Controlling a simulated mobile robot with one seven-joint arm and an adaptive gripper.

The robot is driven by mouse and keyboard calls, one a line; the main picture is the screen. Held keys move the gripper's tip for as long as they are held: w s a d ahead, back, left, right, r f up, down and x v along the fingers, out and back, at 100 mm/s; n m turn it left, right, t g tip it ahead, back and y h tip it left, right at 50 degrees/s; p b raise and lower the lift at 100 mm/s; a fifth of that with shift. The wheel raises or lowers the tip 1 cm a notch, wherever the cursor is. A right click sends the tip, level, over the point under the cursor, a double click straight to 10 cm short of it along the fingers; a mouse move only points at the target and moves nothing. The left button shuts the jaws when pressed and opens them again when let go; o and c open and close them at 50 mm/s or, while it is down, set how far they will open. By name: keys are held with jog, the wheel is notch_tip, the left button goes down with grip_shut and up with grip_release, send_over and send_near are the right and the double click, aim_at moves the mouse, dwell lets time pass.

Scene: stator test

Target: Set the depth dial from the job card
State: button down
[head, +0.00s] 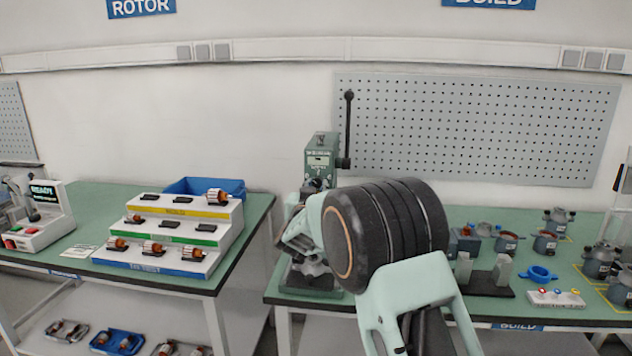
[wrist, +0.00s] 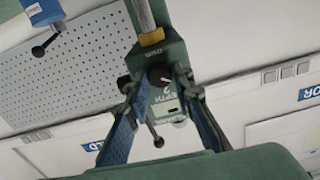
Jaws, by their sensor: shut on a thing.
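The green press (head: 322,147) stands at the near left of the right bench, with a long black lever at its right side. Its green head with a small display window also fills the middle of the wrist view (wrist: 162,100). The dark round depth dial (wrist: 160,76) sits on the press face. My gripper (wrist: 154,84) has its blue-padded fingers either side of the dial, shut on it. The dial's setting is too small to read. I cannot identify a job card.
A white card (head: 80,251) lies on the left bench beside a tiered rack (head: 158,256) of rotors. A blue bin (head: 205,187) stands behind the rack.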

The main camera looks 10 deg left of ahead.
jog(key=shift+r+n+p, duration=0.1)
jog(key=shift+n+p, duration=0.2)
jog(key=shift+n, duration=0.2)
jog(key=c, duration=1.7)
grip_release()
jog(key=s, duration=1.2)
jog(key=shift+a, duration=0.2)
